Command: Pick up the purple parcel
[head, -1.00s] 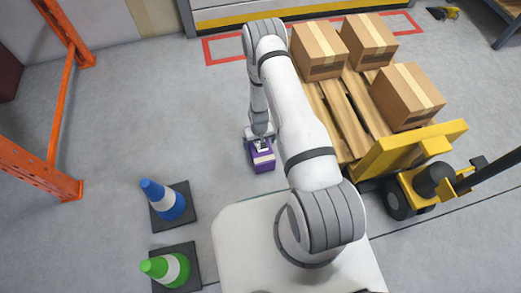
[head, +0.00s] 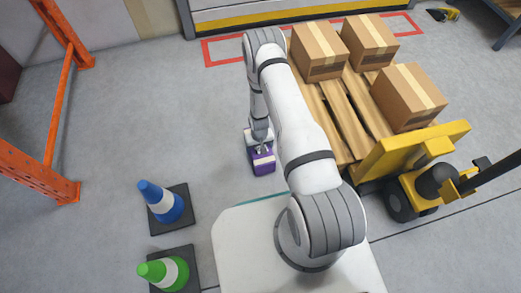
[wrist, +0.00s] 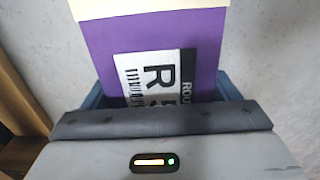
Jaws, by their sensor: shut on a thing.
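The purple parcel (head: 263,165) is below the end of my arm in the head view, left of the pallet. In the wrist view the purple parcel (wrist: 207,30) fills the upper middle, with a white label and a pale strip along its top. My gripper (head: 262,149) is at the parcel's top in the head view and is shut on it. In the wrist view the gripper's dark body covers the parcel's near part. Whether the parcel touches the floor cannot be told.
A wooden pallet (head: 335,105) with cardboard boxes (head: 408,97) stands to the right, beside a yellow pallet truck (head: 400,170). A blue cone (head: 160,203) and a green cone (head: 163,272) stand at the lower left. An orange rack (head: 40,175) is at the far left. Floor left of the parcel is clear.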

